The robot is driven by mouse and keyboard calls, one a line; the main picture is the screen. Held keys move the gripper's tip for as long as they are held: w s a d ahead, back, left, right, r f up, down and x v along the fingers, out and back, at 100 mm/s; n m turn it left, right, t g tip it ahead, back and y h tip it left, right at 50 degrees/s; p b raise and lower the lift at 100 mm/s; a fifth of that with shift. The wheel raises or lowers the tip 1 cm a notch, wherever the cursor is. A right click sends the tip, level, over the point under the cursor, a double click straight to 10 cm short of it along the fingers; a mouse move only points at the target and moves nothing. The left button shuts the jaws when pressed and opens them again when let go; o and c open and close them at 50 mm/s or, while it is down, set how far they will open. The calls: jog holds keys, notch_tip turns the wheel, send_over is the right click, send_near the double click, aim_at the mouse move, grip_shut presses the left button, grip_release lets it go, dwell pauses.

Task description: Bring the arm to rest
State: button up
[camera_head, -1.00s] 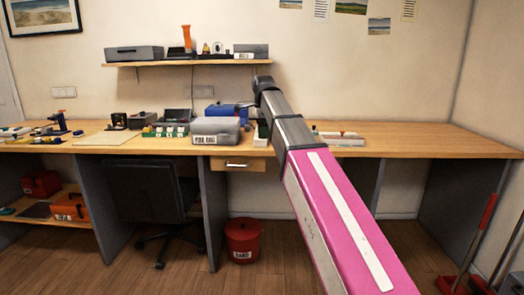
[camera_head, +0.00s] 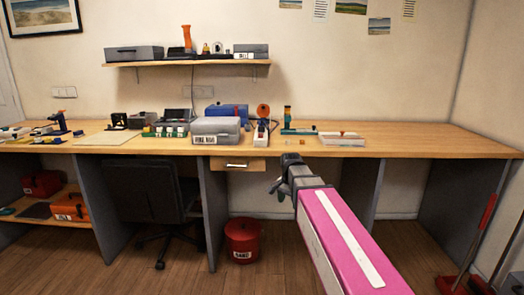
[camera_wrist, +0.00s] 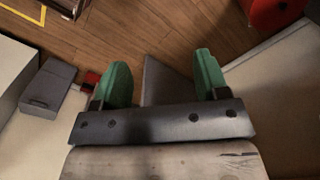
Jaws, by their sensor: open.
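My gripper (camera_head: 278,186) is at the end of my pink arm in the head view, just in front of the workbench (camera_head: 440,140) and below its top, right of the drawer. In the wrist view my gripper (camera_wrist: 161,82) shows its two green fingers apart with nothing between them. Beyond the fingers are the floor and grey panels. In the head view the fingers are small and partly hidden by the wrist.
A grey case (camera_head: 216,128), an orange-topped device (camera_head: 263,118) and a white tray (camera_head: 341,139) stand on the bench. A red bin (camera_head: 242,238) stands on the floor below. A black chair (camera_head: 150,200) is under the bench at left. The bench's right end is clear.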

jog(key=s+d+f+n, duration=0.4)
jog(key=s+f, duration=0.2)
jog(key=f, duration=0.3)
jog(key=s+d+f+n, duration=0.4)
jog(key=s+f, duration=0.3)
jog(key=f, duration=0.2)
jog(key=shift+s, duration=0.2)
